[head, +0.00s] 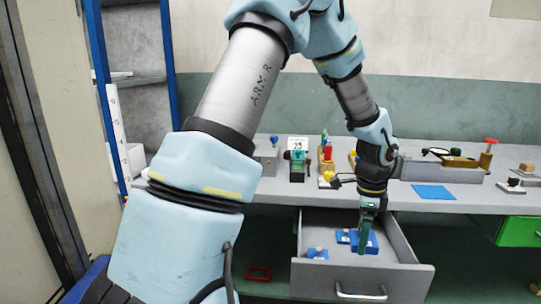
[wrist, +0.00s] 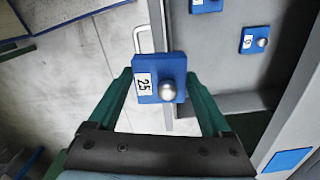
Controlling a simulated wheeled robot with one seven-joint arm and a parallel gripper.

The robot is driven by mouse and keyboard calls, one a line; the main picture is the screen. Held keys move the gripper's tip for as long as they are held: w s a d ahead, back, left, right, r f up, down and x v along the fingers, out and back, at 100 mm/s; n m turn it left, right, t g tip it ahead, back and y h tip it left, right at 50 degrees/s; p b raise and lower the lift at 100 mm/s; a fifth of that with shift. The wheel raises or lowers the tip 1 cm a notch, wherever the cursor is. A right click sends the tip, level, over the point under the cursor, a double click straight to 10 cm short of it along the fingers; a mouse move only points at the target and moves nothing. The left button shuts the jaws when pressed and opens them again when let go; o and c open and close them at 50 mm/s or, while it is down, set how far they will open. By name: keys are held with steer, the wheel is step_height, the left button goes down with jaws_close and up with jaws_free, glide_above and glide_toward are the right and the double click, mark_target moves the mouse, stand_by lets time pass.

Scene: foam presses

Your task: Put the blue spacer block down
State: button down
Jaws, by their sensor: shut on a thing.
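My gripper (head: 366,238) reaches down over the open grey drawer (head: 411,240). Its green fingers (wrist: 159,85) are shut on a blue spacer block (wrist: 146,64) that has a silver knob and a white label reading 25. In the head view this block (head: 372,246) is partly hidden by the fingers. In the wrist view it overlaps the drawer's front edge and looks to be held above it; its exact height is unclear. Two more blue blocks with knobs are in the drawer, one nearer the left front (head: 317,254) and one further back (head: 343,237).
The drawer's front handle (head: 360,294) faces me. The bench top (head: 460,202) above bears a blue mat (head: 433,192), fixtures and a card marked 23 (head: 298,143). A green drawer front (head: 518,231) is at right. A red frame (head: 258,273) lies left of the drawer.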

steer(key=w+a+f+n, duration=0.1)
steer(key=w+a+n, duration=0.1)
steer(key=a+n, duration=0.1)
steer(key=w+a+f+n, duration=0.2)
steer(key=w+a+n, duration=0.1)
steer(key=a, duration=0.3)
steer(key=w+a+f+n, duration=0.2)
steer(key=w+a+n, duration=0.1)
steer(key=a+n, duration=0.1)
steer(key=shift+w+a+f+n, duration=0.1)
steer(key=shift+w+a+n, duration=0.05)
steer(key=shift+a, duration=0.2)
steer(key=shift+w+a+f+n, duration=0.1)
steer(key=shift+a+n, duration=0.05)
steer(key=shift+a, duration=0.2)
steer(key=w+a+f+n, duration=0.1)
steer(key=a+f+n, duration=0.1)
steer(key=a+n, duration=0.55)
steer(key=w+a+f+n, duration=0.2)
steer(key=a+n, duration=0.2)
steer(key=a, duration=0.7)
steer(key=s+f+b, duration=0.4)
steer(key=s+f, duration=0.1)
steer(key=f, duration=0.5)
steer(key=shift+d, duration=0.35)
steer(key=shift+r, duration=0.1)
